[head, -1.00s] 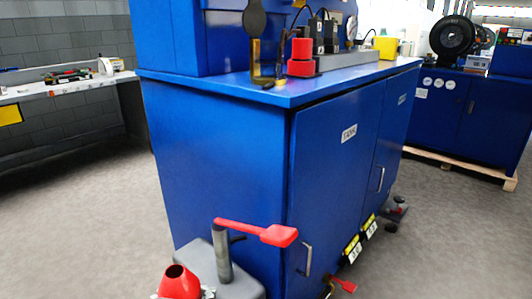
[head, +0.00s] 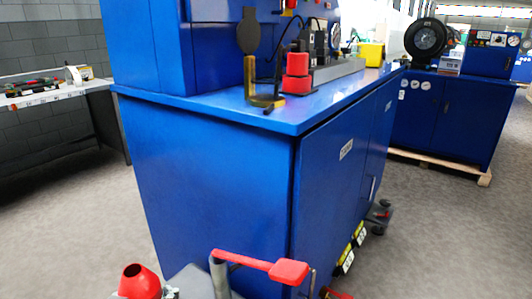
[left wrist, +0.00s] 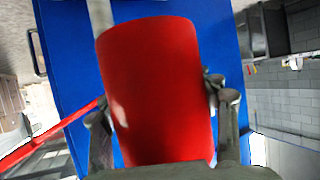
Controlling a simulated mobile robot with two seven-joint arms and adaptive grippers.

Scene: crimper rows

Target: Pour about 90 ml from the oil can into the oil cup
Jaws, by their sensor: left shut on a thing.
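The red oil can (head: 140,283) shows at the bottom left of the head view, with its dark round opening upward. My left gripper (left wrist: 162,112) is shut on it, with one finger on each side of the red body (left wrist: 155,60) in the left wrist view. The can is held in front of the blue cabinet; its lower part is cut off in the head view. I cannot tell for sure which thing is the oil cup. My right gripper is not in view.
The blue cabinet (head: 215,185) fills the middle. A red lever (head: 288,272) on a grey post (head: 220,278) stands close right of the can. Floor is clear at left.

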